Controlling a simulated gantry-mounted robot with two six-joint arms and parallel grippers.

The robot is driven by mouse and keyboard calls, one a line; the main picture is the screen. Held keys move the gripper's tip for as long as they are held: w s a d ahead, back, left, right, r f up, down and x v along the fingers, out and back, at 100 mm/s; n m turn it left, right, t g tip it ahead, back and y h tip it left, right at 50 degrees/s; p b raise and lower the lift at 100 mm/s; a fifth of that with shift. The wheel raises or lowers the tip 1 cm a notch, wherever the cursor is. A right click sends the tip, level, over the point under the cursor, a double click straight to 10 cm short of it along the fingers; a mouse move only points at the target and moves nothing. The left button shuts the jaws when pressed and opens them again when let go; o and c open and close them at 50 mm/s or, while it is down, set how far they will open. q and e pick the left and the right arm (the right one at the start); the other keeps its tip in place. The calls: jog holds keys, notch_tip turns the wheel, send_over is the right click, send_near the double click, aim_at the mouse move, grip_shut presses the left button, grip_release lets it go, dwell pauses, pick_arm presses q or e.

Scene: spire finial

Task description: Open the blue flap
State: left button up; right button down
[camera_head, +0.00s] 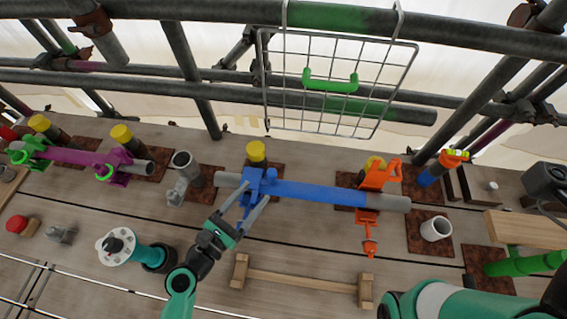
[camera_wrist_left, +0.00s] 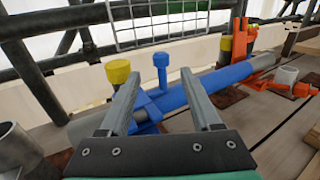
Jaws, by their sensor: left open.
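A blue clamp (camera_head: 262,184) with a raised blue part sits around a grey pipe (camera_head: 228,180) near the pipe's left end; a blue sleeve (camera_head: 310,192) covers the pipe to its right. My left gripper (camera_head: 251,204) is open, its two fingers reaching toward the clamp from the front. In the left wrist view the fingers (camera_wrist_left: 160,88) straddle the blue clamp (camera_wrist_left: 150,108) and its upright blue knob (camera_wrist_left: 161,76), with nothing visibly gripped. The fingers partly hide the clamp, so I cannot tell whether they touch it. My right gripper is out of view.
An orange clamp (camera_head: 376,178) holds the pipe's right end. A yellow-capped post (camera_head: 256,153) stands just behind the blue clamp. A wire basket (camera_head: 336,84) hangs behind. A wooden rail (camera_head: 300,282) lies in front. Free planks lie between the rail and pipe.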

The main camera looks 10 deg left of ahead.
pick_arm(q)
jog(key=b+x, duration=0.1)
jog(key=x, duration=1)
jog(key=shift+d+r+b, duration=0.1)
jog(key=shift+b, duration=0.25)
jog(key=shift+c, duration=0.3)
grip_shut()
dwell(0.3)
